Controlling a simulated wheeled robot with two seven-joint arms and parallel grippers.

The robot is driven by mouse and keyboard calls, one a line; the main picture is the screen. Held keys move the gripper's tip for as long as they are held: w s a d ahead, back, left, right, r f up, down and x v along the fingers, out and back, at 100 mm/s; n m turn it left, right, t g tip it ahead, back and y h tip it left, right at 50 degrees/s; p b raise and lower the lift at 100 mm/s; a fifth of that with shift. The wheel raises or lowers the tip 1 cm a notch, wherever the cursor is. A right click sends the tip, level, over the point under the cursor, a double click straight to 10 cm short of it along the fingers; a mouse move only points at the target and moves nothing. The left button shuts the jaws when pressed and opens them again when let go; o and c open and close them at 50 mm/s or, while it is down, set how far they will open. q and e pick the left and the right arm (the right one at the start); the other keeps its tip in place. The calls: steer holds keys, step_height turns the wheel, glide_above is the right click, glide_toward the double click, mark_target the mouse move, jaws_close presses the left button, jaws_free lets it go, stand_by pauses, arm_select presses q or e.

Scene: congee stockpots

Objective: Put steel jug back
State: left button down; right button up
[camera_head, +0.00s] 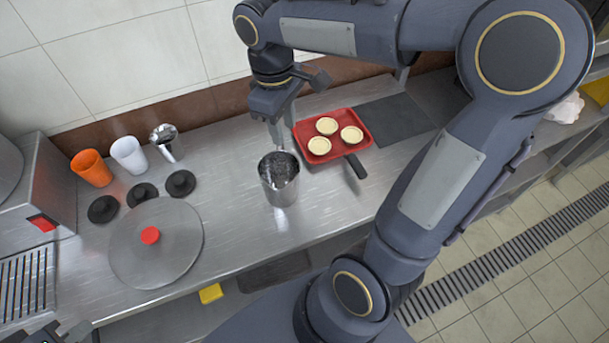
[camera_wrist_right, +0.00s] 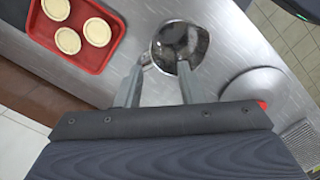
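A steel jug (camera_head: 280,188) stands upright on the steel counter in the head view, in front of the red tray. Its open top and dark inside also show in the right wrist view (camera_wrist_right: 182,42). My right gripper (camera_head: 279,148) reaches down at the jug's far rim. In the right wrist view its two fingers (camera_wrist_right: 163,64) are spread apart, with the tips at the jug's near edge, one overlapping the opening. I cannot tell whether they touch it. Only a dark piece of my left gripper (camera_head: 75,335) shows at the bottom left corner.
A red tray (camera_head: 364,120) with three pale tarts lies behind the jug. A round lid (camera_head: 180,245) with a red knob, several black discs, an orange cup (camera_head: 91,168), a white cup (camera_head: 129,156) and a smaller steel vessel (camera_head: 166,143) stand left.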

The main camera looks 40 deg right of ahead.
steer(key=s+a+f+m+t+y, duration=0.1)
steer(key=s+m+t+y, duration=0.1)
steer(key=s, duration=0.4)
steer(key=s+a+f+m+t+y, duration=0.1)
steer(key=s+a+m+t+y, duration=0.1)
steer(key=s+m+t, duration=0.2)
steer(key=s+m, duration=0.1)
steer(key=s, duration=0.2)
steer(key=shift+a, duration=0.3)
